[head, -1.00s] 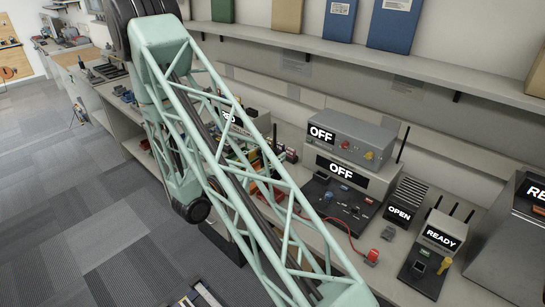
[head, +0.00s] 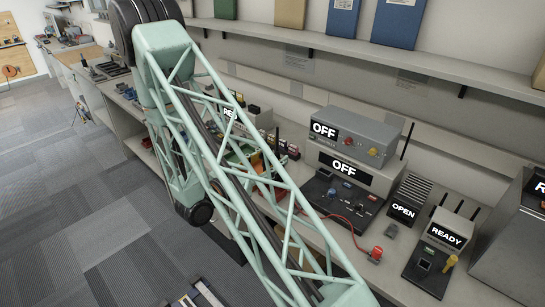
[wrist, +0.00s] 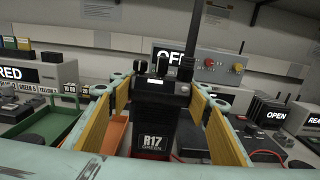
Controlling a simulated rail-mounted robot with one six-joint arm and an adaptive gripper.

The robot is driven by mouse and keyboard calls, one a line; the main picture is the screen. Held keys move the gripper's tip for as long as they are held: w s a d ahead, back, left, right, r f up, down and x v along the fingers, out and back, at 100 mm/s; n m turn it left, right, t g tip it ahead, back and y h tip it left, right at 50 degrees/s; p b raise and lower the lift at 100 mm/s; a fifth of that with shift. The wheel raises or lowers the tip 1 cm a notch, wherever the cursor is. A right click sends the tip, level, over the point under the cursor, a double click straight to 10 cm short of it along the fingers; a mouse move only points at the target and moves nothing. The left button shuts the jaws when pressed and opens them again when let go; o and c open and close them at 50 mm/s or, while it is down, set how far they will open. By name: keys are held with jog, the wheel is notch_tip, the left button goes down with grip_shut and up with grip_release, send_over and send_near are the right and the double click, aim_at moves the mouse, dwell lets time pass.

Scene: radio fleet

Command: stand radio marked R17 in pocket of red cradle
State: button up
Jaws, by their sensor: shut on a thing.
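The radio marked R17 GREEN (wrist: 152,115) is a black handset, upright in the wrist view, with knobs on top and a tall antenna rising at its right. My gripper (wrist: 160,95) is shut on it, with a yellow-padded finger on each side. A little red shows at its lower edge; I cannot tell what that belongs to. A grey unit with a RED label (wrist: 20,75) stands at the left, and the label also shows in the head view (head: 229,113). I cannot make out the red cradle's pocket. My arm hides the gripper in the head view.
A green tray (wrist: 52,134) and an orange tray (wrist: 117,133) lie left of the radio. Grey OFF units (head: 350,135), an OPEN unit (head: 403,209) and a READY unit (head: 445,236) crowd the bench to the right. A red cable (head: 345,226) crosses the bench.

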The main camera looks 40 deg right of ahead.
jog(key=shift+f+b, duration=0.65)
jog(key=shift+f, duration=0.5)
jog(key=shift+f+b, duration=0.75)
jog(key=shift+b, duration=0.05)
dwell(5.3)
jog(key=shift+r, duration=0.35)
dwell(0.4)
